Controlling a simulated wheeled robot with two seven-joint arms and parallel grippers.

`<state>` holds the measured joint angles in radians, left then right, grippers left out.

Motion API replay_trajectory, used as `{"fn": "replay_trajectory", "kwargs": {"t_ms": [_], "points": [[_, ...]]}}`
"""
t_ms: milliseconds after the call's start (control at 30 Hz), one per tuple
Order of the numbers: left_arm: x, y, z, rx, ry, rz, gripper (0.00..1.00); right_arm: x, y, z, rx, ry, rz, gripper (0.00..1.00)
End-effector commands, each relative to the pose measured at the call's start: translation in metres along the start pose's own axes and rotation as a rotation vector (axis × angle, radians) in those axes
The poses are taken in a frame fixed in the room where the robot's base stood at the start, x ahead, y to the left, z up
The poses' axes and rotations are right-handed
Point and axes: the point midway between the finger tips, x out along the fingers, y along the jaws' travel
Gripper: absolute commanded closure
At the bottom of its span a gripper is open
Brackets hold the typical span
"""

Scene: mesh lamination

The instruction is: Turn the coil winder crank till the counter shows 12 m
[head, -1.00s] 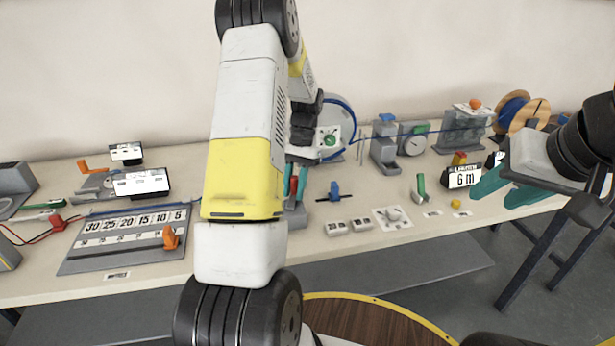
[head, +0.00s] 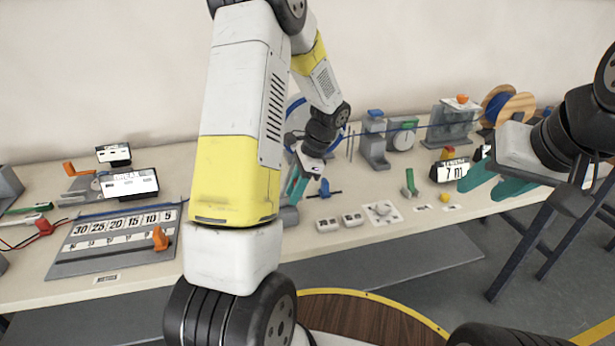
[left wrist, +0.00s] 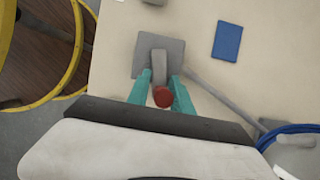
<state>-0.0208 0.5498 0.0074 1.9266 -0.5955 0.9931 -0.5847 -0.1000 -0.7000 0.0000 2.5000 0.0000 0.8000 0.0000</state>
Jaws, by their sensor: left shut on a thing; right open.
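The counter (head: 452,171) on the bench reads 7 m. The coil winder's drum (head: 296,112), with blue on its rim, stands at the back, partly hidden by my left arm. My left gripper (head: 297,188) is shut on the crank's red knob (left wrist: 162,97). In the left wrist view the teal fingers (left wrist: 160,86) lie on either side of the knob, in front of a grey base plate (left wrist: 174,47). In the head view the knob is hidden by the fingers. My right gripper (head: 489,180) is open and empty at the right, near the counter.
A blue cable runs behind the counter to a wooden spool (head: 512,108) at the back right. A dial gauge (head: 402,136) and a green-handled tool (head: 409,183) stand right of my left gripper. A length board (head: 110,245) lies at the left.

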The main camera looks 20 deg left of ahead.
Motion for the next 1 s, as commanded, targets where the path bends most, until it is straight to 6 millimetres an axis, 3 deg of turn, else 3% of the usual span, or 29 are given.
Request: {"fn": "replay_trajectory", "kwargs": {"t_ms": [500,1000], "points": [[0.002,0.013,0.002,0.355,-0.004,-0.149,1.00,0.000,0.000,0.000,0.000,0.000,0.000,0.59],[0.001,0.016,0.001,0.452,-0.002,-0.194,1.00,0.000,0.000,0.000,0.000,0.000,0.000,0.59]]}}
